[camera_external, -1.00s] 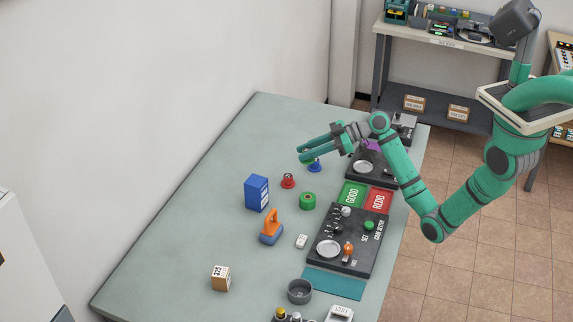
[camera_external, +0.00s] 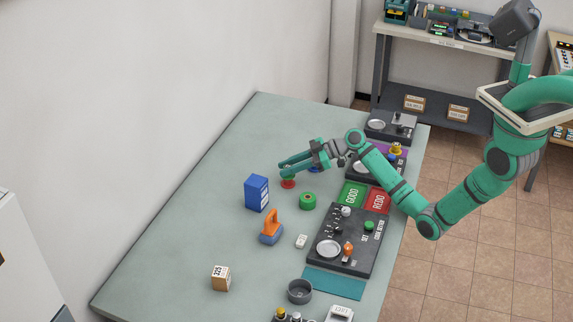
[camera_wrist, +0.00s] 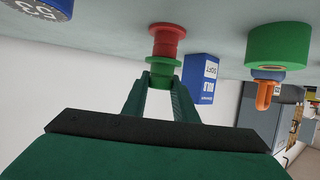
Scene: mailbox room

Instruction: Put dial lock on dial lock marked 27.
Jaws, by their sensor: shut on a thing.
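My gripper (camera_external: 282,170) is shut on a small green flanged dial lock (camera_wrist: 160,72), held between the fingertips in the wrist view. A red dial lock (camera_wrist: 167,42) stands on the table just past it, and the two line up closely there. I cannot tell whether they touch. In the external view the red one (camera_external: 288,184) shows right below my fingertips. A blue dial lock (camera_wrist: 42,8) with white digits on its rim is at the upper left of the wrist view. It is partly hidden by my gripper in the external view. I cannot read a 27 on any lock.
A blue box (camera_external: 257,193) stands left of the red lock. A green ring (camera_external: 307,201) and an orange-handled stamp (camera_external: 271,228) are nearer the camera. A dark panel (camera_external: 345,240) lies to the right. The table's left part (camera_external: 180,235) is mostly clear.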

